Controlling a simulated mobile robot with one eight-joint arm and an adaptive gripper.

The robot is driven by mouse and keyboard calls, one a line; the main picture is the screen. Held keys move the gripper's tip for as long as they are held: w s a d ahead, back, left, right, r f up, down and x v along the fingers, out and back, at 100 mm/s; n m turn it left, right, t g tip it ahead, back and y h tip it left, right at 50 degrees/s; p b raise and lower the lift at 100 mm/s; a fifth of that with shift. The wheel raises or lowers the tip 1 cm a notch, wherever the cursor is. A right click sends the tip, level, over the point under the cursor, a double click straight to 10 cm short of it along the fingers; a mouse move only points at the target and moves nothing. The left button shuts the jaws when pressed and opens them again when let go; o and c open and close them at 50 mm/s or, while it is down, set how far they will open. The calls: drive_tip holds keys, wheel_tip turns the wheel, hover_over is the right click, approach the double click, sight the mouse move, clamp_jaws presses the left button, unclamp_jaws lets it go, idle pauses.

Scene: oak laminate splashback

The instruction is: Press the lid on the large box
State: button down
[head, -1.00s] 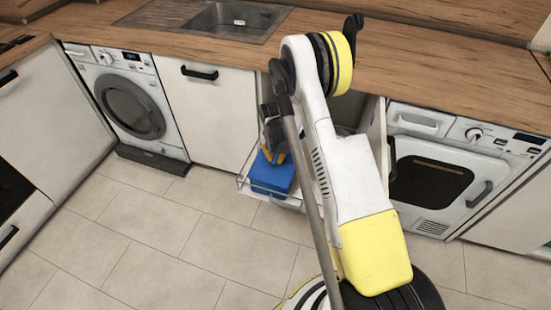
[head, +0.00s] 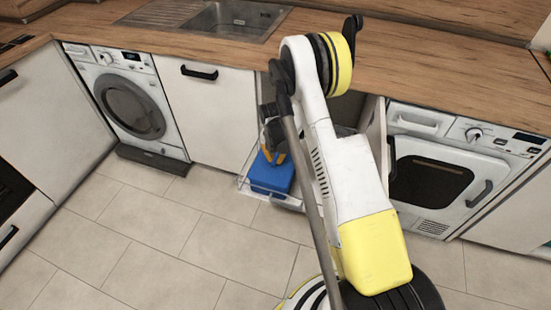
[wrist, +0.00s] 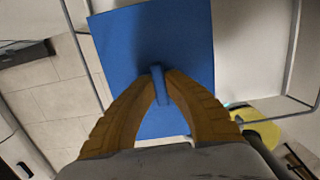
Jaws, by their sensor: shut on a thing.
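The blue lid (head: 269,173) lies over the large blue box (head: 270,189) in the pulled-out drawer. The two look closely lined up in the head view, but I cannot tell whether the lid's rim is fully seated. In the wrist view the lid (wrist: 118,55) is a flat blue panel with a small upright blue handle (wrist: 161,87) in its middle. My gripper (wrist: 160,78) has its orange fingers shut on that handle. In the head view my gripper (head: 274,154) is above the lid, partly hidden by my arm. The lid hides the box's inside.
The drawer (head: 245,186) has a thin rail around it. A white cabinet (head: 208,118) and washing machine (head: 128,105) stand to the left, and another appliance (head: 440,180) to the right. The wooden worktop (head: 420,75) is behind. The tiled floor in front is clear.

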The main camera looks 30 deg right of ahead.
drive_tip(key=shift+f, duration=0.5)
idle(1.1)
drive_tip(key=c, duration=0.9)
unclamp_jaws()
drive_tip(key=shift+c, duration=0.2)
drive_tip(key=shift+r+p, duration=1.65)
drive_tip(key=shift+r, duration=1.9)
clamp_jaws()
